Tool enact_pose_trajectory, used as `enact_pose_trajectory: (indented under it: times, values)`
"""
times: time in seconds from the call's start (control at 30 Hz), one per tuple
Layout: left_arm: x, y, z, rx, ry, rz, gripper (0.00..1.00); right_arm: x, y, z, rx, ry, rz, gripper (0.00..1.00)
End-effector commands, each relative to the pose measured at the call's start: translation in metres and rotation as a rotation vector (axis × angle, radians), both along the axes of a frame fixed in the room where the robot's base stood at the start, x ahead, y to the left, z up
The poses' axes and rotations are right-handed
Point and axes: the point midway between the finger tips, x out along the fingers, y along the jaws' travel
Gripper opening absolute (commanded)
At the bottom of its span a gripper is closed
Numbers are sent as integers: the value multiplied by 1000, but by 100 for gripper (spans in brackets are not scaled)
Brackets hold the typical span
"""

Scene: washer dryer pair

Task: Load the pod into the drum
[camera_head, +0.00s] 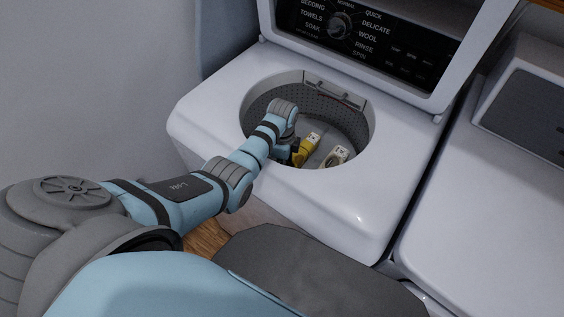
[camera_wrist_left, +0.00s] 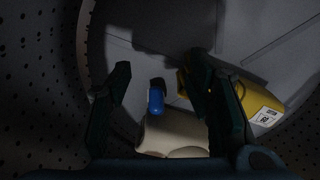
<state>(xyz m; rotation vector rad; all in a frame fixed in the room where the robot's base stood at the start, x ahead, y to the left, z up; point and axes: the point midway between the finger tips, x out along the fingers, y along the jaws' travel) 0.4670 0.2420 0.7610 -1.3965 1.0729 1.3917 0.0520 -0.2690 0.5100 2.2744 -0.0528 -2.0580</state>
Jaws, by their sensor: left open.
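The washer drum (camera_head: 350,113) is open at the top, with a perforated grey wall. My left arm reaches into it, and the left gripper (camera_head: 290,153) is low inside, mostly hidden by the arm in the head view. In the left wrist view the gripper (camera_wrist_left: 160,85) is open, its two dark fingers apart. A small blue thing with a dark end, which may be the pod (camera_wrist_left: 156,101), shows between the fingers and seems apart from both. It lies in the drum; its depth from the fingertips is unclear. It cannot be made out in the head view.
A yellow container (camera_head: 306,148) with a label and a pale one (camera_head: 337,156) are in the drum; both show in the wrist view, the yellow (camera_wrist_left: 262,98) beside the right-hand finger, the pale (camera_wrist_left: 172,135) below the blue thing. The raised lid (camera_head: 400,75) stands behind.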

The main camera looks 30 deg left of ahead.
Motion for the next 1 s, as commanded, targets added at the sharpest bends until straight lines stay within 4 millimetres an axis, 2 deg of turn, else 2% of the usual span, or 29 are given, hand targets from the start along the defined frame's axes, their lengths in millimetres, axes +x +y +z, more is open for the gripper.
enact_pose_trajectory:
  times: [0.17, 0.27, 0.37, 0.5, 0.7, 0.83, 1.0]
  values:
    - [0, 0, 3, 0, 0, 1, 47, 0, 0, 2, 0, 1, 0, 66]
    - [0, 0, 15, 0, -1, 1, 47, -1, 1, 9, 1, 1, 0, 66]
    - [1, 0, 36, 1, -3, 1, 47, -1, 1, 19, 2, 1, -1, 66]
    - [0, 0, 75, 1, -3, 1, 47, -1, 2, 35, 2, 1, -1, 66]
    - [0, 0, 119, 1, -2, 1, 47, -1, 2, 46, 2, 1, -1, 66]
    - [0, 0, 131, 1, -2, 1, 47, -1, 2, 48, 2, 1, -1, 66]
    - [0, 0, 133, 0, 0, 1, 47, -1, 2, 47, 2, 1, -1, 66]
